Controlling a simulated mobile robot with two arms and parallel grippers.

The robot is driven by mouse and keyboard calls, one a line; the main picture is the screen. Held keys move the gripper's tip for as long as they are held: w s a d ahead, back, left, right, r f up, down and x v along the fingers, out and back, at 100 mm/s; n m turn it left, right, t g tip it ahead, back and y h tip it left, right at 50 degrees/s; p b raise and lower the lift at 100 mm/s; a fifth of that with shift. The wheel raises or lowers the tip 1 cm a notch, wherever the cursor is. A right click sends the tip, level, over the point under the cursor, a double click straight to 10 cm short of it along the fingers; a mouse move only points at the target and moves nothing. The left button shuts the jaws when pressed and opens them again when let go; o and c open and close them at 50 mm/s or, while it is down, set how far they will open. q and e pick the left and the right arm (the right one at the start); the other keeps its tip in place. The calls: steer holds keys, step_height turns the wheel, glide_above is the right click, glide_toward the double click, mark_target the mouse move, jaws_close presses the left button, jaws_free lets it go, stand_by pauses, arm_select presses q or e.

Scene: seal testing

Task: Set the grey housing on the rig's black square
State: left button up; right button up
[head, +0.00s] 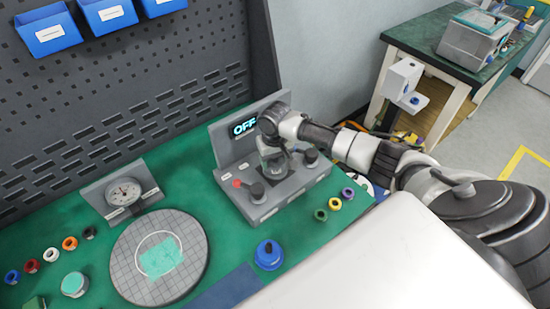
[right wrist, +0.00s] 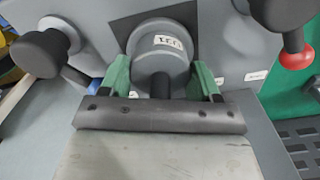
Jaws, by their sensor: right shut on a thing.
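The grey housing (right wrist: 160,62), a round stepped body with a white label, is between the green fingers of my right gripper (right wrist: 162,82) in the right wrist view. The gripper is shut on it. The rig's black square (right wrist: 184,18) shows around and behind the housing, which covers much of it; I cannot tell if they touch. In the head view, my right gripper (head: 275,150) points down over the middle of the rig (head: 262,207), with the housing (head: 276,166) low between the rig's two black knobs. My left gripper is not in view.
Black knobs (head: 311,157) flank the housing closely, and a red button (right wrist: 297,56) sits on one side. The rig's display (head: 243,127) reads OFF. A round gridded plate (head: 197,270), a dial gauge (head: 124,193), coloured rings and a blue part (head: 268,255) stand on the green bench.

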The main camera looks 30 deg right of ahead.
stand_by(0.3)
steer(key=o, duration=1.4)
step_height(320, 180, up, 9)
steer(key=p, duration=1)
steer(key=shift+r, duration=0.1)
